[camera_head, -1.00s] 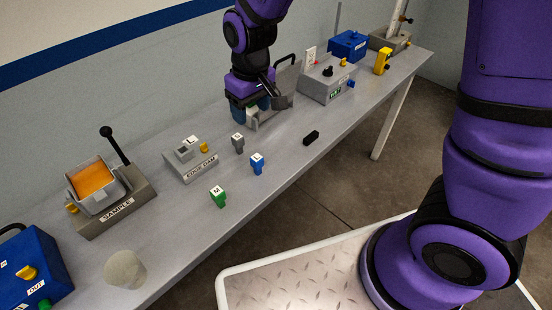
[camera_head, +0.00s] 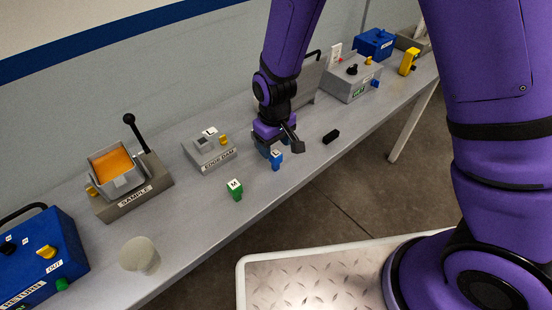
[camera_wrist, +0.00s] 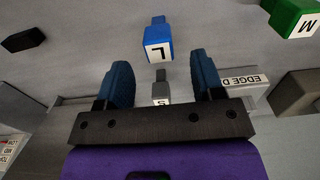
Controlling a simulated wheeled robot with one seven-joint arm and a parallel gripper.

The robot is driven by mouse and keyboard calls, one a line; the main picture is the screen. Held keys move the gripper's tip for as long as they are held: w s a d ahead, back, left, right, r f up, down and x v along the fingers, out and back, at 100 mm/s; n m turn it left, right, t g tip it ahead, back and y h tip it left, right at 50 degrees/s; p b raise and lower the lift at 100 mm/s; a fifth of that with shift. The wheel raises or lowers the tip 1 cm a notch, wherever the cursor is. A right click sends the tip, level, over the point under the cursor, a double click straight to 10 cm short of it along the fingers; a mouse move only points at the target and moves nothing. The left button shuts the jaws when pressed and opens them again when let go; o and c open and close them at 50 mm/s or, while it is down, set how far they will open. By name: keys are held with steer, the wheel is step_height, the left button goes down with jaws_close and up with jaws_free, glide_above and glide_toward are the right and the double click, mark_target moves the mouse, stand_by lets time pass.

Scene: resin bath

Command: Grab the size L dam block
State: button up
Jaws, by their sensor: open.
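The size L dam block (camera_head: 276,160) is blue with a white top marked L and stands on the bench. In the wrist view the L block (camera_wrist: 158,45) is just beyond the fingertips, roughly centred between them and not gripped. My gripper (camera_head: 272,146) is low over the bench, close beside the L block in the head view. In the wrist view my gripper (camera_wrist: 161,72) has its two blue fingers wide apart. A grey block marked S (camera_wrist: 160,94) shows between the fingers, partly covered by the gripper; it is hidden in the head view.
A green M block (camera_head: 235,190) stands to the left, nearer the bench's front edge. The EDGE DAM holder (camera_head: 209,152) is behind left. A black bar (camera_head: 331,137) lies to the right. A SAMPLE station (camera_head: 134,198) and a pale cup (camera_head: 140,256) are farther left.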

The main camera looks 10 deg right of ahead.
mark_target(275, 153)
steer(key=shift+d+f, duration=0.1)
steer(key=shift+f, duration=2.3)
steer(key=c, duration=1)
